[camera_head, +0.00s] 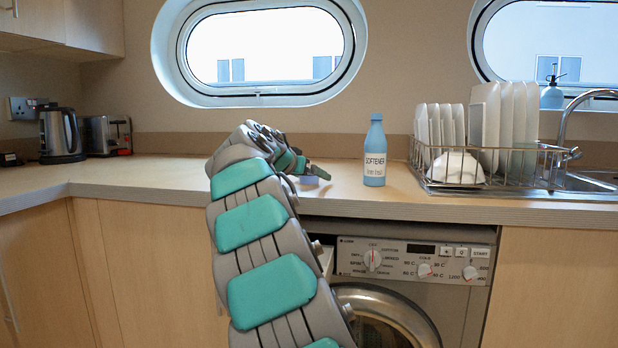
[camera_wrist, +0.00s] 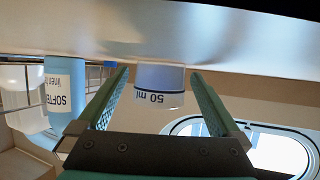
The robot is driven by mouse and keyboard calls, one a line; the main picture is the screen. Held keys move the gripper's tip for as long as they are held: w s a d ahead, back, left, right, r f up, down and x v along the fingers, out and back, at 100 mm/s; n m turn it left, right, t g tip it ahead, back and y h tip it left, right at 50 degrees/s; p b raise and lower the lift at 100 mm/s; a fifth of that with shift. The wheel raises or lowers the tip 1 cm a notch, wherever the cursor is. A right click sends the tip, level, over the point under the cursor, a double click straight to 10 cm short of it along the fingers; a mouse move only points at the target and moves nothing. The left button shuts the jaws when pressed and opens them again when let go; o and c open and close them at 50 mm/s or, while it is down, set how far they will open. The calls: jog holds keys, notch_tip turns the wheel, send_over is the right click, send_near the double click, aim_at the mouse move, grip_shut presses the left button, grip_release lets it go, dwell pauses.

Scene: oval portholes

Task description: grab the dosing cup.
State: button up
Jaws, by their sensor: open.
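The dosing cup (camera_wrist: 159,98) is a small pale blue and white cup marked "50 ml". In the wrist view, which is upside down, it stands on the worktop between the two green fingers of my gripper (camera_wrist: 160,72). A gap shows on each side of the cup, so the fingers are open and not closed on it. In the head view my gripper (camera_head: 309,168) is low over the worktop, and only a bit of the cup (camera_head: 308,179) shows beside it; my arm hides most of that area.
A blue softener bottle (camera_head: 375,152) stands to the right on the worktop (camera_head: 345,195). Beyond it is a wire dish rack (camera_head: 475,182) with plates beside the sink. A kettle (camera_head: 60,135) and toaster (camera_head: 108,135) stand far left. A washing machine (camera_head: 415,262) is below.

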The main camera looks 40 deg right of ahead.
jog(key=c, duration=1.4)
jog(key=shift+c, duration=0.3)
jog(key=shift+r, duration=0.25)
jog(key=shift+r, duration=0.95)
jog(key=shift+s+r, duration=0.15)
jog(key=shift+r, duration=0.5)
jog(key=shift+s+d+r+b, duration=0.25)
jog(key=shift+s+d, duration=0.25)
jog(key=shift+s, duration=2.05)
jog(key=shift+s+d+r+b, duration=0.2)
jog(key=shift+s+d, duration=0.35)
jog(key=shift+s, duration=1.95)
jog(key=shift+s+d+r+b, duration=0.25)
jog(key=shift+s+d, duration=0.25)
jog(key=shift+s, duration=2.05)
